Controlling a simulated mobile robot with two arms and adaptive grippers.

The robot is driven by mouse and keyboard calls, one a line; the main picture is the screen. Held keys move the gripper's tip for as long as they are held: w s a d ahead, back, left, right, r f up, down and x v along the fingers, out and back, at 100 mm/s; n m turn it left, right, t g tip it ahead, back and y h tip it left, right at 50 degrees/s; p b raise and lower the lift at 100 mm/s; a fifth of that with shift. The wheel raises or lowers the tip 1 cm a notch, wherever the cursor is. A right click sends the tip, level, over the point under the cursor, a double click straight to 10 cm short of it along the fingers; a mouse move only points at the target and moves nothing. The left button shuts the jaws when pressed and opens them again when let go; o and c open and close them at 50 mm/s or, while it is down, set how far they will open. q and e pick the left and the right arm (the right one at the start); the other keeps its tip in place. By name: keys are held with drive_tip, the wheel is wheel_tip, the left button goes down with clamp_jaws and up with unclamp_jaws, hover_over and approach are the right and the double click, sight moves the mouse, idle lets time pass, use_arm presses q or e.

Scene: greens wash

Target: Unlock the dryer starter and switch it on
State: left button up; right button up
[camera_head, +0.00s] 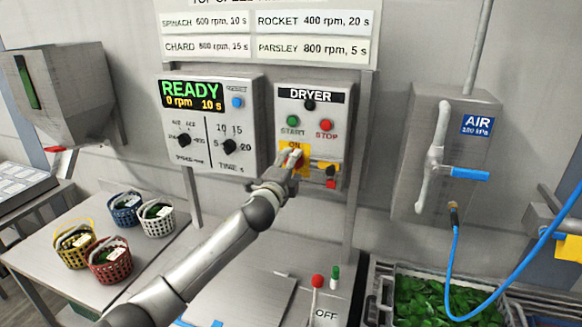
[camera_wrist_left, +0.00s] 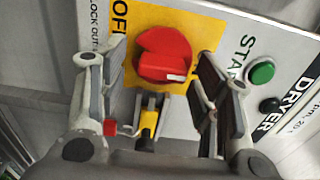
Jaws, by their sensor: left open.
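The dryer starter (camera_head: 340,108) is a grey wall box with a green START button (camera_head: 292,121), a red STOP button (camera_head: 326,125) and a yellow plate. My left gripper (camera_head: 293,158) is in front of that plate and partly hides it. In the left wrist view, the red rotary knob (camera_wrist_left: 162,54) sits on the yellow plate (camera_wrist_left: 188,18), between the open fingers of my left gripper (camera_wrist_left: 162,70); contact cannot be told. A yellow-and-black piece (camera_wrist_left: 148,122), perhaps a padlock, is below the knob, with a small red piece (camera_wrist_left: 110,127) beside it. My right gripper is not seen.
A READY display box (camera_head: 208,120) is left of the starter; the air box (camera_head: 440,155) with a blue handle is to the right. Baskets (camera_head: 110,258) stand on the left table. A red-knobbed lever (camera_head: 317,283) and a crate of greens (camera_head: 440,298) are below.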

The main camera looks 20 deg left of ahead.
use_arm(q)
drive_tip(key=shift+s, duration=0.15)
drive_tip(key=s, duration=1.1)
drive_tip(key=shift+s+a, duration=0.2)
drive_tip(key=shift+s, duration=0.2)
